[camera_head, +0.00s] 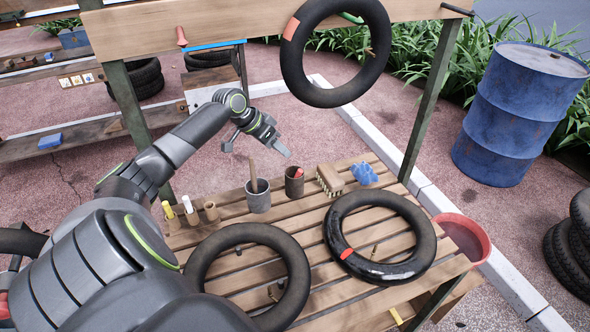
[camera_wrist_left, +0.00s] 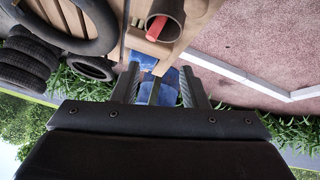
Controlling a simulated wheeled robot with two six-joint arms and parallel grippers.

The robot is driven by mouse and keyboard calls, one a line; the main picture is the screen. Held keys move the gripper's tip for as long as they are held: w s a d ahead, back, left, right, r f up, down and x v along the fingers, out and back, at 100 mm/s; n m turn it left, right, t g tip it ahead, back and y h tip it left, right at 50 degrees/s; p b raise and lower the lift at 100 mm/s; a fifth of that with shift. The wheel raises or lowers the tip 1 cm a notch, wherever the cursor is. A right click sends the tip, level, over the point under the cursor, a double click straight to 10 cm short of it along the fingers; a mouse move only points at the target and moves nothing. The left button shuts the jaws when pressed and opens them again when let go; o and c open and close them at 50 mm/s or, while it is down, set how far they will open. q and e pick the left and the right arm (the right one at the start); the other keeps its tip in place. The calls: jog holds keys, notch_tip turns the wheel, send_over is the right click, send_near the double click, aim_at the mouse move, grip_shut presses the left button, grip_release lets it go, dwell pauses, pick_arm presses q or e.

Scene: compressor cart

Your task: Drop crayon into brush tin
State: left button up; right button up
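A dark tin (camera_head: 294,187) stands on the slatted bench with a red, crayon-like stick (camera_head: 299,173) in its mouth. In the left wrist view the tin (camera_wrist_left: 176,12) shows at the top, with the red stick (camera_wrist_left: 156,28) lying against its inside. A grey cup (camera_head: 258,202) to its left holds a wooden handle (camera_head: 252,175); I cannot tell whether that is a brush. My left gripper (camera_head: 257,149) is above and behind the two vessels, clear of both. Its fingers (camera_wrist_left: 159,90) are apart with nothing visibly held between them. My right gripper is out of view.
Yellow (camera_head: 168,210) and white (camera_head: 189,211) sticks and a small brown holder (camera_head: 211,212) stand left of the cup. A brush (camera_head: 330,180) and blue cloth (camera_head: 364,173) lie right of the tin. Tyres (camera_head: 380,270) cover the front; another tyre (camera_head: 335,98) hangs above.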

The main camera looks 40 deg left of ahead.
pick_arm(q)
jog(key=v, duration=0.9)
jog(key=shift+b, duration=0.4)
